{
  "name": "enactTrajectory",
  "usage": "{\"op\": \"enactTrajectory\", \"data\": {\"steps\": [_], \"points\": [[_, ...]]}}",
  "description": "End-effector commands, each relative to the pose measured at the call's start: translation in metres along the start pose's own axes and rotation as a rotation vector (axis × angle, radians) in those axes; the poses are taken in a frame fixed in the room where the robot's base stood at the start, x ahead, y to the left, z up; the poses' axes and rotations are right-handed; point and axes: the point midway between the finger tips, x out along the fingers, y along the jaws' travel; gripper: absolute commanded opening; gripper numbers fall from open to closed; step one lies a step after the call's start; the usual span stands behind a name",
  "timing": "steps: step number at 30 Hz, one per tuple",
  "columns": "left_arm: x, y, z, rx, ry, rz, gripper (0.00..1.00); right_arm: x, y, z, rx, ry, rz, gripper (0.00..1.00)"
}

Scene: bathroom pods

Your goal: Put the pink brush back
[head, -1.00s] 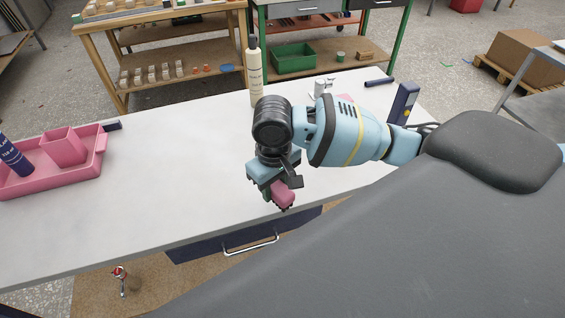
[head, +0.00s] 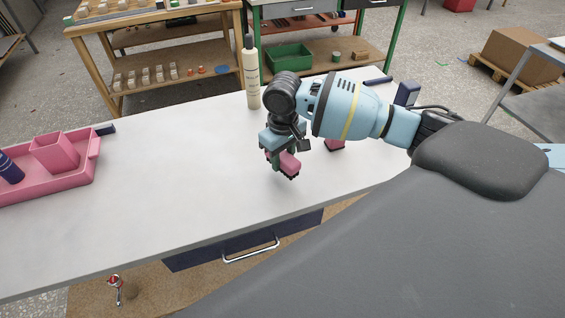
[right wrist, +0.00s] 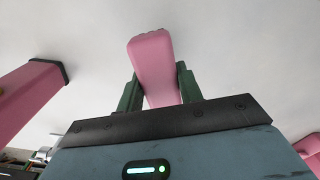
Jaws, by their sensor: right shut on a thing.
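My right gripper (head: 284,155) is shut on the pink brush (head: 290,164) over the middle of the white table. The brush's dark bristle end points down toward the front. In the right wrist view the brush (right wrist: 154,62) sits between the two green fingers (right wrist: 155,92). A pink tray (head: 60,187) lies at the table's left end. It holds a pink cup (head: 55,152) and a dark blue bottle (head: 9,168). My left gripper is out of view.
Another pink thing with a dark end (head: 335,145) stands partly hidden behind my right arm; it also shows in the right wrist view (right wrist: 28,98). A cream bottle (head: 251,80) stands at the back edge. The table between tray and gripper is clear.

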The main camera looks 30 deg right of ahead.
Motion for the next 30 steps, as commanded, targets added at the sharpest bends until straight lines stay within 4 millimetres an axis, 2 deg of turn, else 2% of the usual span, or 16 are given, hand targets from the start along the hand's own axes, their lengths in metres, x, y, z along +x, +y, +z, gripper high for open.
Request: {"op": "enactTrajectory", "data": {"steps": [1,4,17,18,22,30], "points": [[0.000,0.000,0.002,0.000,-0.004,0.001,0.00,0.011,0.000,0.001,0.000,-0.004,0.000,0.15],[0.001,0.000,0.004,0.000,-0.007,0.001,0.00,0.022,0.000,0.001,0.001,-0.003,0.001,0.15],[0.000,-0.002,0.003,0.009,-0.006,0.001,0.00,0.027,-0.001,0.001,0.000,0.000,-0.001,0.15],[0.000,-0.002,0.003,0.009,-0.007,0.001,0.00,0.027,-0.001,0.001,0.000,0.000,-0.001,0.41],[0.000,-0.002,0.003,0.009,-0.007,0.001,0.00,0.027,-0.001,0.001,0.000,0.000,0.000,0.58],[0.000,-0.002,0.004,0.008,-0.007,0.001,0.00,0.027,0.000,0.001,0.000,0.000,0.000,0.58]]}}
